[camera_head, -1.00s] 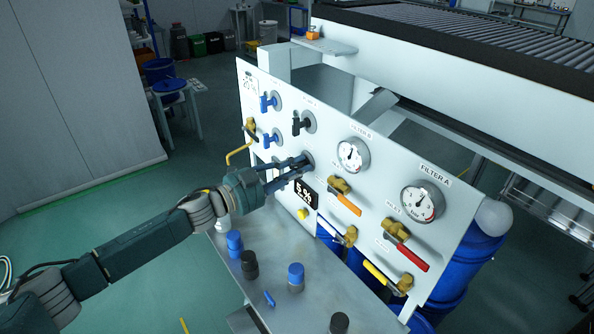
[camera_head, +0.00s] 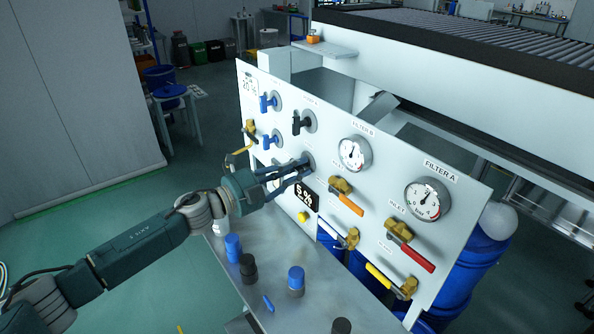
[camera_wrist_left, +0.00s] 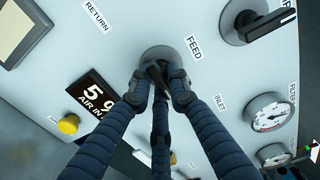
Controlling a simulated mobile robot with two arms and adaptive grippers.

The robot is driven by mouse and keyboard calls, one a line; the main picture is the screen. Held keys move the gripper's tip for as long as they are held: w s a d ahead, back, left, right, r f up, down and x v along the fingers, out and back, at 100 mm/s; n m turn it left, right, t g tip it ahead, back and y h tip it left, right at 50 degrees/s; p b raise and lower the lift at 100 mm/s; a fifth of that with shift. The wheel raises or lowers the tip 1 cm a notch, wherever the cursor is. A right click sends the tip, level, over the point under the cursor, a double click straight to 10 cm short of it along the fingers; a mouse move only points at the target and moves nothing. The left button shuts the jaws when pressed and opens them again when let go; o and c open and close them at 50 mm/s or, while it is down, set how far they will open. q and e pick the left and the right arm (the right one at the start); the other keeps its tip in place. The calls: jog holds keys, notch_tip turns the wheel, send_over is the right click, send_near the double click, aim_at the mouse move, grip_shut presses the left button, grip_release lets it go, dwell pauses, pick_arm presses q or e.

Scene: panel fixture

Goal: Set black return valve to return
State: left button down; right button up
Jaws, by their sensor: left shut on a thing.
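The white panel (camera_head: 335,190) carries a lower black valve on a round grey base (camera_head: 308,158). My left gripper (camera_head: 301,168) is at this valve, with its fingers shut on the black handle. In the left wrist view the gripper (camera_wrist_left: 159,82) closes around the handle (camera_wrist_left: 155,71), which is largely hidden by the fingers. The grey base (camera_wrist_left: 168,56) shows behind it. A FEED label (camera_wrist_left: 194,47) is right of the base, and a RETURN label (camera_wrist_left: 97,17) is farther left. My right gripper is not in view.
Another black valve (camera_head: 300,123) sits above, with blue valves (camera_head: 268,103) to its left. Gauges (camera_head: 427,199) and coloured levers (camera_head: 416,258) are to the right.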

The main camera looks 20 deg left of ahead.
pick_arm(q)
jog(key=shift+s+d+f, duration=0.1)
jog(key=shift+f, duration=0.15)
jog(key=c, duration=1.8)
grip_release()
jog(key=shift+o, duration=0.7)
jog(key=shift+r, duration=0.15)
jog(key=v, duration=1.2)
